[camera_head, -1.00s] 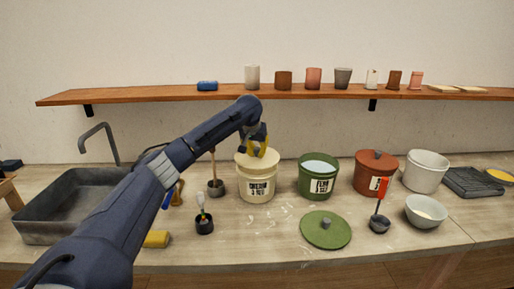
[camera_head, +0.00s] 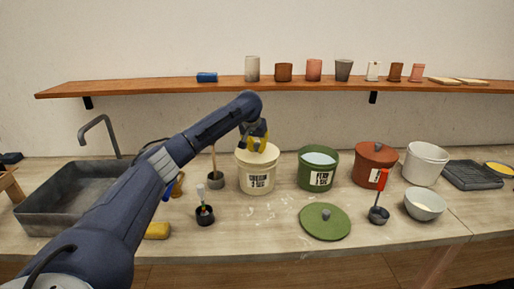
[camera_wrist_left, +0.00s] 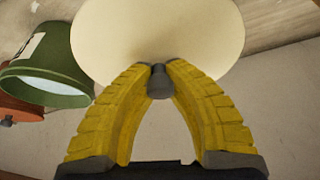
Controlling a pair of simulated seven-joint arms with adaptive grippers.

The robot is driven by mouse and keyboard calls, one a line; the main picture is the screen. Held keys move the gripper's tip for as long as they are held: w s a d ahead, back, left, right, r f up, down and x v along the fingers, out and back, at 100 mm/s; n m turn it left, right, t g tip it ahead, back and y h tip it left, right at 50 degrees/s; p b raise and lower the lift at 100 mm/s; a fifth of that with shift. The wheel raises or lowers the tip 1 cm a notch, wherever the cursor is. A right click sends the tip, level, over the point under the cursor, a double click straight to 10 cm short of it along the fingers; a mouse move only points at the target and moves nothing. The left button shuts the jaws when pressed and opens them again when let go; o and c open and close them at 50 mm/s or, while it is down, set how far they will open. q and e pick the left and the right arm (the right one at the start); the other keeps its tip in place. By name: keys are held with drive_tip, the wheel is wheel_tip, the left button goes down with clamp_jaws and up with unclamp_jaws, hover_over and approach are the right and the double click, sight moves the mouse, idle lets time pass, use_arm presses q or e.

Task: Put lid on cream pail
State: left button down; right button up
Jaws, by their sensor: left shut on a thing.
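The cream pail (camera_head: 257,181) stands upright on the counter, its label facing the head camera. Its cream lid (camera_head: 270,154) is at the pail's mouth and looks level; I cannot tell whether it is fully seated. My left gripper (camera_head: 256,146) is above the lid, pointing down. In the left wrist view, the yellow fingers of this gripper (camera_wrist_left: 157,75) are shut on the lid's dark knob (camera_wrist_left: 158,86). The round cream lid (camera_wrist_left: 158,30) fills the top middle there and hides the pail. My right gripper is not in view.
A green pail (camera_head: 318,178) with pale contents stands close right. Its green lid (camera_head: 325,222) lies in front. A lidded red-brown pail (camera_head: 370,165) and white bucket (camera_head: 425,165) stand farther right. A brush pot (camera_head: 216,180) is close left. A shelf (camera_head: 300,84) runs behind.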

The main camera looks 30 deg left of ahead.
use_arm(q)
drive_tip(key=shift+f, duration=0.8)
drive_tip(key=c, duration=1.3)
unclamp_jaws()
drive_tip(key=shift+c, duration=0.2)
